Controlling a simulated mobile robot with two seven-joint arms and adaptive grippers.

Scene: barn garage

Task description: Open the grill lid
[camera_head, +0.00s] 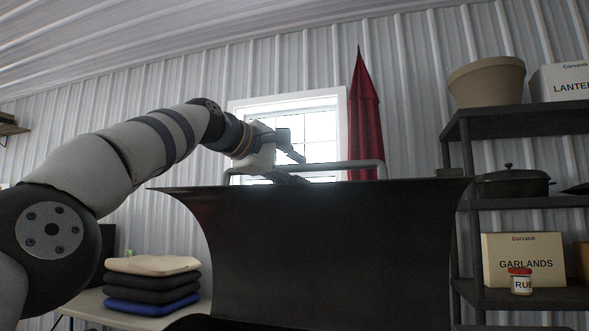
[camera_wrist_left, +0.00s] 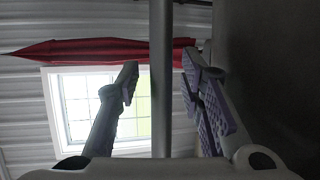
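The grill lid (camera_head: 335,255) is a large dark curved panel standing up in front of me, its wide upper edge high and its hollow face toward me. Its grey bar handle (camera_head: 345,166) shows just above and behind that edge. My left gripper (camera_head: 292,168) is at the left part of the handle. In the left wrist view, the handle bar (camera_wrist_left: 161,60) runs between the two fingers of the left gripper (camera_wrist_left: 157,88). The fingers are spread, with gaps on both sides of the bar. My right gripper is not in view.
A dark shelf rack (camera_head: 510,203) with a pot (camera_head: 512,182), boxes and a jar stands at the right. Folded cushions (camera_head: 152,284) lie on a light table (camera_head: 130,312) at the lower left. A red furled umbrella (camera_head: 363,120) and a window stand behind the lid.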

